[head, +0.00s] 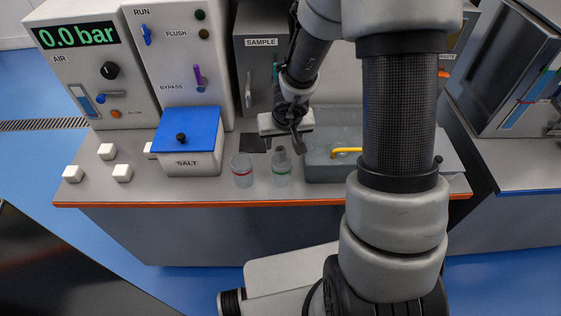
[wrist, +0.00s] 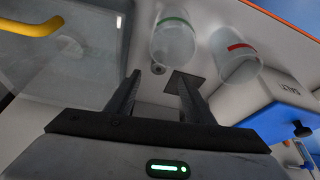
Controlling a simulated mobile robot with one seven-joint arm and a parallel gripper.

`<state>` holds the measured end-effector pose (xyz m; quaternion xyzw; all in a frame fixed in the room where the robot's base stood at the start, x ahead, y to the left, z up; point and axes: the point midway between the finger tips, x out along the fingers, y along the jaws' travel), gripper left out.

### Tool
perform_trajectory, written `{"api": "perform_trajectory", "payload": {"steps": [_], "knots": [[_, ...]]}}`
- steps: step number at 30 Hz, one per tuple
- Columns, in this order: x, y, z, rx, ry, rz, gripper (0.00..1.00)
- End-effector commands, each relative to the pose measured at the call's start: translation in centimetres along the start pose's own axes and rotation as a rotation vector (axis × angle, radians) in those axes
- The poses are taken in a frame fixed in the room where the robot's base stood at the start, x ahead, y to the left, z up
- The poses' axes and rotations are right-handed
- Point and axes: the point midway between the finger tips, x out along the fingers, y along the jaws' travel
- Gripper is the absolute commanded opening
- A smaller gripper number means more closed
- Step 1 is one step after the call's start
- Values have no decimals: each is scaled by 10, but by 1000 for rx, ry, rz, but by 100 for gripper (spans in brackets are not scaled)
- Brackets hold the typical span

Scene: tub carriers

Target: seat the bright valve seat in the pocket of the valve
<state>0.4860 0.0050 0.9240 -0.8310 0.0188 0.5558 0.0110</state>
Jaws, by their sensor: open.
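My gripper (head: 298,143) hangs low over the grey bench, just behind the clear cup with the green band. In the wrist view its two dark fingers (wrist: 158,80) are apart with nothing held between them. A small round metallic piece (wrist: 158,68) shows just beyond and between the fingertips, beside the green-banded cup. It is too small to tell whether it is the bright valve seat. I cannot make out the valve or its pocket for sure in either view.
A green-banded cup (head: 281,172) and a red-banded cup (head: 242,172) stand near the front edge. A dark square pad (head: 253,143) lies behind them. The blue-lidded SALT box (head: 188,155) stands left, a grey tub (head: 325,172) with yellow handle (head: 347,151) right.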

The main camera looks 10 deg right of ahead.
Motion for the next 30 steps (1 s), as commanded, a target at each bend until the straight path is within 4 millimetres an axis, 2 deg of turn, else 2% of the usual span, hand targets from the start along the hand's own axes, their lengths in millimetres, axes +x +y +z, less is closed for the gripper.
{"api": "perform_trajectory", "payload": {"steps": [1, 8, 16, 26, 30], "knots": [[11, 0, 2, 0, 0, 0, 48], [25, 0, 1, -1, 0, 0, 48], [64, 2, 1, -1, 1, -1, 48], [69, 3, -1, -1, 2, 0, 48], [69, 3, -1, -1, 2, 0, 26]]}}
